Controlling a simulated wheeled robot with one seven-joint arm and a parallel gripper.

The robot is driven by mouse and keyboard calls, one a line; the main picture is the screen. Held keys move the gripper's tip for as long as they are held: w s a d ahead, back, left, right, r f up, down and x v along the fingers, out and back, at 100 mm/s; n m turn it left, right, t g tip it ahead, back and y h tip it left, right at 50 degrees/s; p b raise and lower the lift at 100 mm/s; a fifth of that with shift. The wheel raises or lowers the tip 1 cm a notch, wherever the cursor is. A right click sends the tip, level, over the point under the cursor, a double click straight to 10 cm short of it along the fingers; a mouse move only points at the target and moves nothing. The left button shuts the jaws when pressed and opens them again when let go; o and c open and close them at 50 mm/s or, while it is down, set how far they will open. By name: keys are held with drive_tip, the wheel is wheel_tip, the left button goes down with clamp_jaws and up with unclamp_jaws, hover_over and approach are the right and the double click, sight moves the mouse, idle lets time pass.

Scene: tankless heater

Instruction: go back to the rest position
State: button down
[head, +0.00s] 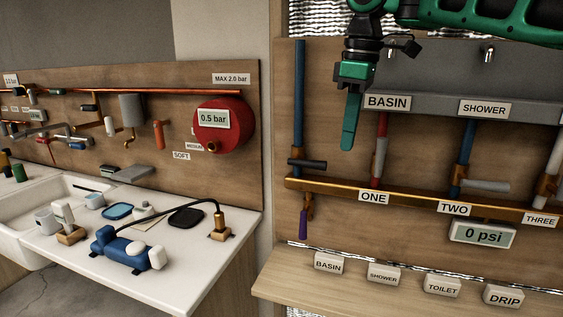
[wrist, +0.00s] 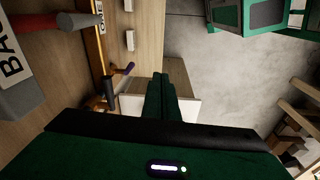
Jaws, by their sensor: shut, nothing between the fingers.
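My gripper (head: 348,124) is green with a dark wrist. In the head view it hangs pointing down in front of the upper part of the right wooden board, just left of the BASIN label (head: 387,102). Its fingers are shut with nothing between them. In the wrist view my gripper (wrist: 162,78) shows its fingers together, with board parts to the left and grey floor to the right. It appears apart from the board, touching nothing that I can see.
The copper manifold (head: 420,199) with valve handles runs across the board below my gripper. A gauge reads 0 psi (head: 483,234). A shelf (head: 400,296) carries several labelled blocks.

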drive_tip(key=s+d+f+m, duration=0.6)
drive_tip(key=d+f, duration=0.2)
drive_tip(key=d, duration=0.1)
drive_tip(key=s+d+f+m, duration=0.6)
drive_tip(key=s+d+f, duration=0.1)
drive_tip(key=d+f, duration=0.15)
drive_tip(key=s+d+f+m, duration=0.3)
drive_tip(key=s+d+f, duration=0.1)
drive_tip(key=s, duration=0.3)
drive_tip(key=s+d+f+m+g, duration=0.1)
drive_tip(key=s+d+f+m, duration=0.3)
drive_tip(key=s+f, duration=0.3)
drive_tip(key=shift+s+d+f+h, duration=0.25)
drive_tip(key=shift+s+d+h, duration=0.05)
drive_tip(key=shift+s+d, duration=0.45)
drive_tip(key=shift+w+f, duration=0.2)
drive_tip(key=shift+w, duration=0.45)
